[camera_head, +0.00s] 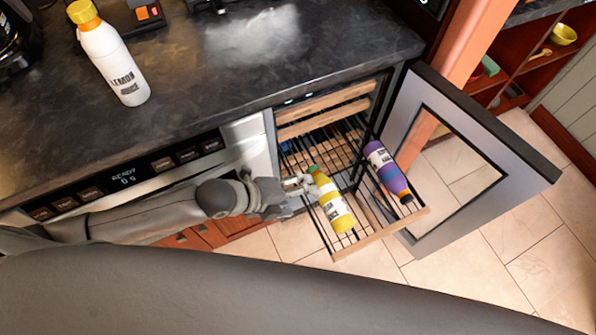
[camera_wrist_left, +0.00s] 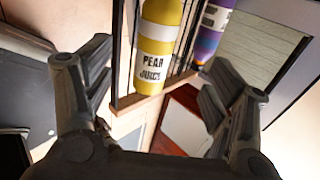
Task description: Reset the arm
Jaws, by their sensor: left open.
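My left arm reaches in from the left in the head view, and its gripper (camera_head: 297,185) is beside the pulled-out wire rack (camera_head: 375,232). The yellow pear juice bottle (camera_head: 334,205) with a green cap lies on the rack just right of the gripper. In the left wrist view the open fingers (camera_wrist_left: 155,88) stand wide apart with nothing between them held. The pear juice bottle (camera_wrist_left: 158,45) shows beyond them, apart from the fingers. My right gripper is not in view.
The cooler's glass door (camera_head: 470,165) stands open at the right. A white lemon juice bottle (camera_head: 110,58) with a yellow cap stands on the dark counter (camera_head: 230,75). An appliance front with a display (camera_head: 125,175) is below the counter. The tiled floor (camera_head: 480,265) is clear.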

